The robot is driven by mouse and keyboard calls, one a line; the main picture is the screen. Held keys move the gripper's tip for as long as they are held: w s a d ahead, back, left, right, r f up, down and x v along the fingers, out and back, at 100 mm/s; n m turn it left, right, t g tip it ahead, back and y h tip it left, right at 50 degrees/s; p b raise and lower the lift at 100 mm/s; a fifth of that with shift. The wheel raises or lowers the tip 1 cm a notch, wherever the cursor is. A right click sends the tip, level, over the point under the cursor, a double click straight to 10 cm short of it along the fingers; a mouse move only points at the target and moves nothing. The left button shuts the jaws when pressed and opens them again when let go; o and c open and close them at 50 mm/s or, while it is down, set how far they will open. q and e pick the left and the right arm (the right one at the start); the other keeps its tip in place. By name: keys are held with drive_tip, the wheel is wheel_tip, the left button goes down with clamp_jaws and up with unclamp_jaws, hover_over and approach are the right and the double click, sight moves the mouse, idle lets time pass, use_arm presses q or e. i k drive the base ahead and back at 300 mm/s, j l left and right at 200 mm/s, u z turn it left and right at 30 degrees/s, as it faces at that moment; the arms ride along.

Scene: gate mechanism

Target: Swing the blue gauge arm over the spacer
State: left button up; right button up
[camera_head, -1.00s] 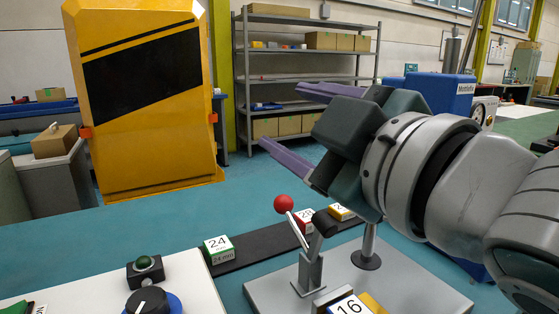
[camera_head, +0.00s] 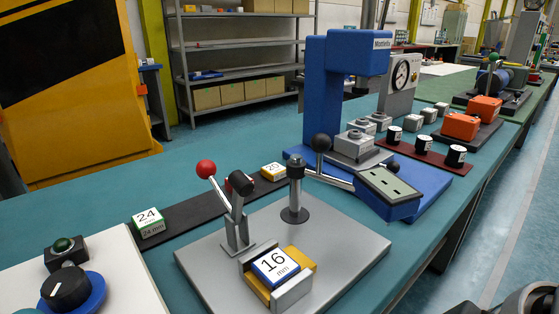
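The blue gauge arm (camera_head: 388,192) reaches right from its upright grey post (camera_head: 295,190). Its blue head has a dark green top and juts past the right edge of the grey base plate. A black ball knob (camera_head: 320,143) stands up near the post. The spacer (camera_head: 276,267), a blue block with a white label reading 16 mm, sits between a yellow block and grey jaws (camera_head: 293,291) at the front of the plate. The head is apart from the spacer.
A red-knobbed lever (camera_head: 207,170) stands left of the post. A blue press (camera_head: 325,85) rises behind the gauge arm. More numbered blocks, such as the green 24 mm one (camera_head: 149,221), lie on a dark strip (camera_head: 205,212). A black dial (camera_head: 67,288) is at left.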

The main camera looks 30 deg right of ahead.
sight(320, 143)
drive_tip(key=k+l+z, duration=0.1)
drive_tip(key=l+z, duration=0.25)
drive_tip(key=k+l+z, duration=0.1)
drive_tip(key=l+z, duration=0.25)
